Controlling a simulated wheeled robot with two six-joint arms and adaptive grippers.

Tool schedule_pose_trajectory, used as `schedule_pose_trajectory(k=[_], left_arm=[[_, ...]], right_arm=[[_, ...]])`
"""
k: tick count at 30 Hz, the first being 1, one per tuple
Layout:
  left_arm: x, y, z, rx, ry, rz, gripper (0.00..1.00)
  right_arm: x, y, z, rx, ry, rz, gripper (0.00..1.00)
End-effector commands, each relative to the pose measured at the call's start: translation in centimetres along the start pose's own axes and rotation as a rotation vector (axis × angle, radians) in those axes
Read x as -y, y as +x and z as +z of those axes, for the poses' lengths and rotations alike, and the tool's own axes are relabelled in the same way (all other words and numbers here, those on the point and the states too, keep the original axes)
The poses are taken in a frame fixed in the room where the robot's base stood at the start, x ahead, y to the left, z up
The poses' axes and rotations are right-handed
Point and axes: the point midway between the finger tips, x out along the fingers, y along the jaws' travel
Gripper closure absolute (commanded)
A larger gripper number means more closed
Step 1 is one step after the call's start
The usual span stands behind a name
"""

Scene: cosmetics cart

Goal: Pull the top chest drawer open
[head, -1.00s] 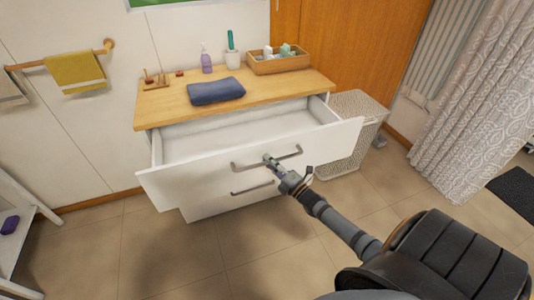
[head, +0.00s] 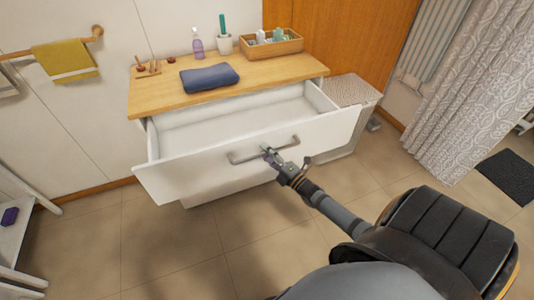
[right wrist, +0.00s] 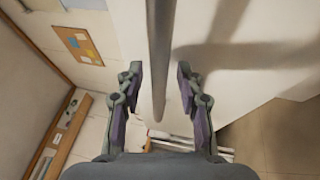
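The top chest drawer (head: 215,169) is pulled well out of the white chest with the wooden top (head: 285,77), and its inside looks empty. Its grey bar handle (head: 240,159) runs across the white front. In the right wrist view the handle bar (right wrist: 160,50) runs between the two fingers of my right gripper (right wrist: 160,88), with a visible gap on both sides, so the gripper is open around the bar. My left gripper is not in view.
A folded blue towel (head: 210,78), a pump bottle (head: 197,44), a cup (head: 224,43) and a wooden tray (head: 272,49) are on the chest top. A woven basket (head: 350,92) stands right of the chest. The floor (head: 185,255) in front is clear.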

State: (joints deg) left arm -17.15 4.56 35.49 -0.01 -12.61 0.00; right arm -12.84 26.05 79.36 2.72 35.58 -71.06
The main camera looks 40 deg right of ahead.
Motion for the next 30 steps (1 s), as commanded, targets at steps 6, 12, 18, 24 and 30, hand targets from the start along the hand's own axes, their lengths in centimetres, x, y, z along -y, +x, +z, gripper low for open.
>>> schedule_pose_trajectory(k=[6, 12, 18, 24, 30], left_arm=[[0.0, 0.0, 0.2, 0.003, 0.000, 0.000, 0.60], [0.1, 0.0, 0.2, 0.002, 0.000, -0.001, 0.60], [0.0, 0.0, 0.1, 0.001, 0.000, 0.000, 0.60], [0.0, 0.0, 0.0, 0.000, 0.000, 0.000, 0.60], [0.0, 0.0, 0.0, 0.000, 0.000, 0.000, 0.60]], right_arm=[[0.0, 0.0, 0.0, 0.000, 0.000, 0.000, 0.63], [0.1, -2.7, 0.0, -0.002, 0.000, -0.004, 0.63], [0.1, -7.7, 0.0, -0.003, -0.001, -0.004, 0.63], [0.0, -11.1, 0.0, -0.001, 0.000, -0.001, 0.63], [0.0, -12.0, 0.0, -0.001, 0.000, 0.001, 0.63]])
